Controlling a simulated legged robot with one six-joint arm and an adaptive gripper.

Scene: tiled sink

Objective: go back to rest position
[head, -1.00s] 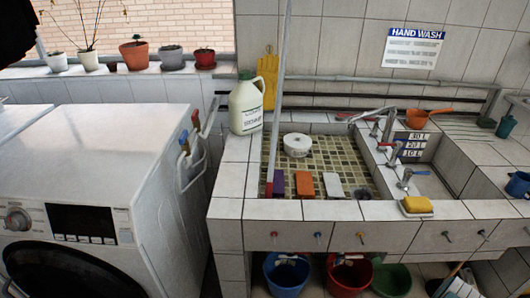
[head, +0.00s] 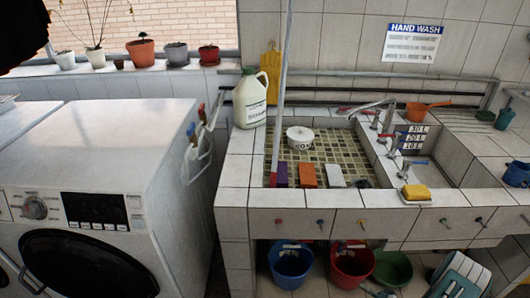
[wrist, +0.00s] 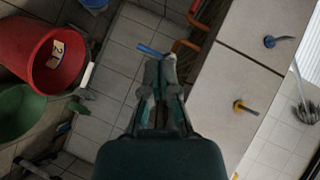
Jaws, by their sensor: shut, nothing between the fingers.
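My gripper (wrist: 160,70) shows in the wrist view, its two dark fingers drawn together with nothing between them. It hangs over the tiled floor (wrist: 105,60), beside the tiled front of the sink (wrist: 225,85). I cannot make out my gripper in the head view. The sink (head: 265,196) stands in the middle and right of the head view, with a white roll-like object (head: 299,138) and several coloured blocks inside.
A red bucket (wrist: 48,62) and a green basin (wrist: 22,118) lie left of my gripper in the wrist view. Coloured knobs (wrist: 241,106) stick out of the sink front. A washing machine (head: 95,215) stands at left in the head view, and a jug (head: 250,98) on the sink's corner.

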